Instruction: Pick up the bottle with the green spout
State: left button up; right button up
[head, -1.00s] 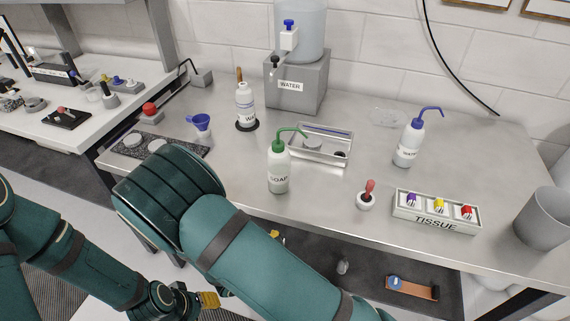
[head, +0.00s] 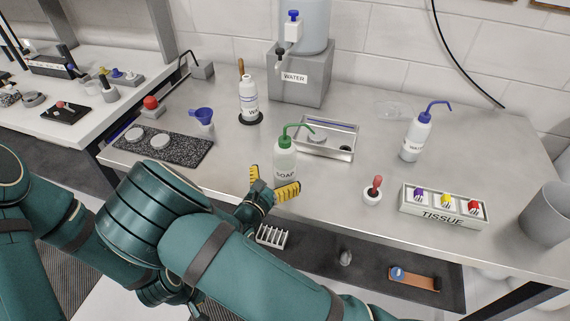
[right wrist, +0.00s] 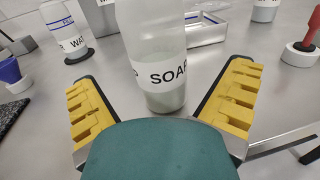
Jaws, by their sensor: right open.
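The bottle with the green spout (head: 285,160) stands upright near the front edge of the steel table (head: 330,195), labelled SOAP. In the right wrist view the bottle (right wrist: 155,50) is straight ahead, between and beyond the yellow finger pads. My right gripper (head: 274,184) is open, low at the front of the bottle, with one finger to each side. In the right wrist view the gripper (right wrist: 160,105) holds nothing, and I see no clear contact with the bottle. The bottle's spout is out of the right wrist view. My left gripper is not visible.
A steel tray (head: 347,155) sits just behind the bottle. A white WATER bottle (head: 249,100) and a blue funnel (head: 203,115) stand to the left. A red-handled item (head: 373,192) and the TISSUE box (head: 440,212) are on the right. The table between them is bare.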

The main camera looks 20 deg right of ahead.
jog(key=shift+x, duration=2.65)
jog(key=shift+w+a+f, duration=0.1)
jog(key=c, duration=0.8)
